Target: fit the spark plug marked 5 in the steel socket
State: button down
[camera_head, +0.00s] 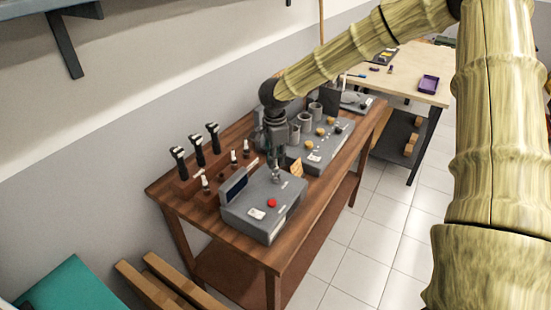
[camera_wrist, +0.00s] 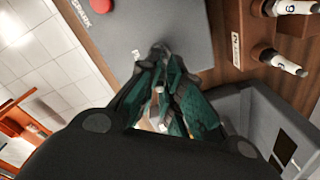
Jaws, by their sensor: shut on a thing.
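My gripper (camera_wrist: 163,60) points down at the grey box with a red button, its dark green fingers close together. In the head view my gripper (camera_head: 277,177) is just above or at the top of that box. Small pale pieces show between the fingers in the wrist view; this looks like the held spark plug (camera_wrist: 158,91), mostly hidden by the fingers. Its mark cannot be read. The steel socket cannot be made out clearly; the fingers may cover it. I cannot tell whether the plug touches the box.
The grey box (camera_head: 255,219) has a red button (camera_head: 271,203) and stands at the bench's front. White-and-black plugs (camera_wrist: 285,63) stand in a wooden rack beside it. Black-handled tools (camera_head: 197,151) stand behind. Another grey unit with cylinders (camera_head: 321,158) is further right on the wooden bench (camera_head: 168,193).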

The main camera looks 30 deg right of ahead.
jog(key=shift+f+p, duration=0.35)
dwell(0.4)
jog(key=c, duration=1.5)
grip_release()
jog(key=shift+r, duration=0.15)
jog(key=shift+r+p, duration=3.65)
